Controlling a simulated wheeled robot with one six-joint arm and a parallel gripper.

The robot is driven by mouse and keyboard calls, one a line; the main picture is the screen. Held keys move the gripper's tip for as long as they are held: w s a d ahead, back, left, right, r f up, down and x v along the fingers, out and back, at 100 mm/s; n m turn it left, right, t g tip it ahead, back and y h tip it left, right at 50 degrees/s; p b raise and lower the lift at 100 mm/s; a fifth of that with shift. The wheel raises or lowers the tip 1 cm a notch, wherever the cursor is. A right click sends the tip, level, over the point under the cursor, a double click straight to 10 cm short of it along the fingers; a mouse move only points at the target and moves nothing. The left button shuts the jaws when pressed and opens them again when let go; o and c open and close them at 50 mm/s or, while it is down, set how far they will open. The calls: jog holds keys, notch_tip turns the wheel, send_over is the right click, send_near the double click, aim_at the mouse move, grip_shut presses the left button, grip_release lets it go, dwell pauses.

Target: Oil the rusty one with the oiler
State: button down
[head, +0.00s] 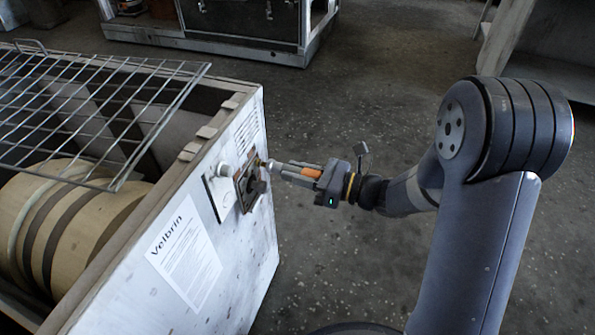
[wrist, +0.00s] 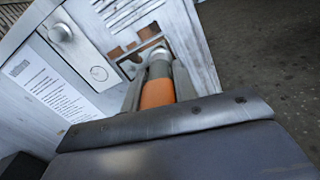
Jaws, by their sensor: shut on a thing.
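My gripper (head: 291,171) is shut on the oiler (head: 312,173), which has an orange body and a pale metal front end. The oiler also shows between the fingers in the wrist view (wrist: 157,94). Its front end points at the housing's side panel, close to a dark, brown-stained plate (head: 243,193) with a dark knob (head: 262,187). In the wrist view this plate (wrist: 116,52) is brown with cut-outs, partly hidden behind the oiler. Left of it is a cleaner white plate (head: 219,193) with a pale knob (wrist: 60,32). I cannot tell whether the oiler touches the stained plate.
The white blower housing (head: 255,235) bears a "Velbrin" label sheet (head: 184,252). A wire grille (head: 75,100) lies over its open top, above a tan banded drum (head: 75,225). A dark chest (head: 240,20) stands behind.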

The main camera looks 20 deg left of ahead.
dwell(0.3)
jog(key=d, duration=0.7)
jog(key=shift+s+p, duration=0.3)
jog(key=shift+p, duration=0.15)
dwell(2.1)
